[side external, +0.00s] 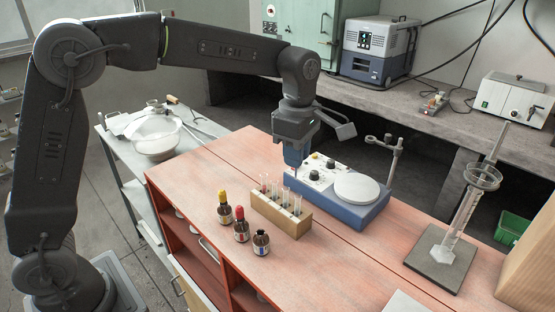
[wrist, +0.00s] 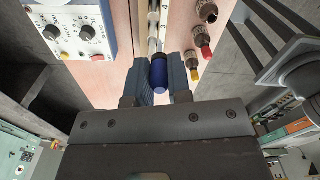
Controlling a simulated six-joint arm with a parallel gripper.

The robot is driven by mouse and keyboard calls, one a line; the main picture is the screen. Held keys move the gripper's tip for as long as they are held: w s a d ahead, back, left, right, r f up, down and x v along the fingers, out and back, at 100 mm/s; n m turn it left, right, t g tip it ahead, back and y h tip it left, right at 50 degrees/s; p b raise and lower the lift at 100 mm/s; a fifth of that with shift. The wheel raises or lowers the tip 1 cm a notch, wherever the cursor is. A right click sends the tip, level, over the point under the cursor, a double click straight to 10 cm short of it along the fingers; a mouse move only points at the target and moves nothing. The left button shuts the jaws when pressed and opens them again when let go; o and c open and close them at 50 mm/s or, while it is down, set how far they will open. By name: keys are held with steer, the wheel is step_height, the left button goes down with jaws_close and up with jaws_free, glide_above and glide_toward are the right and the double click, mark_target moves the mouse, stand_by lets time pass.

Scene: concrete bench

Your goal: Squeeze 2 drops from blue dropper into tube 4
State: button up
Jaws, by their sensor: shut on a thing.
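My gripper (side external: 293,164) points down over the back of the wooden tube rack (side external: 292,225). In the wrist view my gripper (wrist: 160,85) is shut on the blue rubber bulb of the blue dropper (wrist: 159,74). The dropper's pale stem reaches from the bulb towards the rack (wrist: 164,14); its tip is hard to make out. Several glass tubes (side external: 286,198) stand upright in the rack, one with reddish contents at the left end. I cannot read tube numbers or tell which tube the tip is over. An open brown bottle (side external: 261,244) stands in front of the rack.
A red-capped bottle (side external: 241,230) and a yellow-capped bottle (side external: 224,212) stand left of the open one. A blue-and-white hotplate stirrer (side external: 376,215) is close behind the rack. A cylinder on a stand (side external: 455,225) is at right.

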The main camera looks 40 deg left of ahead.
mark_target(298, 196)
steer(key=shift+w+f, duration=0.25)
steer(key=shift+f, duration=0.8)
steer(key=shift+w+f, duration=0.2)
steer(key=shift+f, duration=0.85)
steer(key=shift+o, duration=0.2)
steer(key=shift+c, duration=1.1)
steer(key=shift+o, duration=1)
